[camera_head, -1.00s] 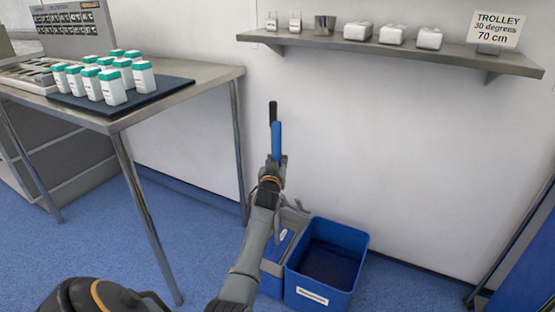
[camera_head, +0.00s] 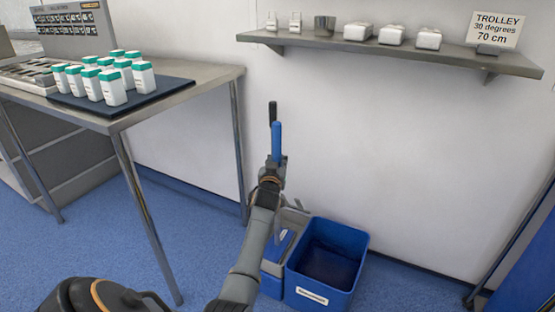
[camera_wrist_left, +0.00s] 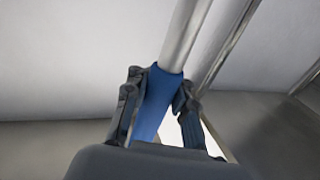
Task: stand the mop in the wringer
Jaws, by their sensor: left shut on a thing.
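The mop shows in the head view as an upright handle with a blue grip (camera_head: 277,142) and a black tip above it. My left gripper (camera_head: 273,166) is shut around the handle. In the left wrist view the blue sleeve (camera_wrist_left: 158,98) sits between the fingers, with a pale grey pole running on from it. The mop's lower end is hidden behind my arm. The wringer (camera_head: 292,216) seems to be the grey part on the blue and grey bucket (camera_head: 277,262), partly covered by my forearm. My right gripper is not in view.
A blue open bin (camera_head: 327,285) with a white label stands right of the bucket. A steel table (camera_head: 205,84) with white, green-capped bottles (camera_head: 112,86) is on the left, its legs near my arm. A wall shelf (camera_head: 450,57) hangs above. Blue floor is free in front.

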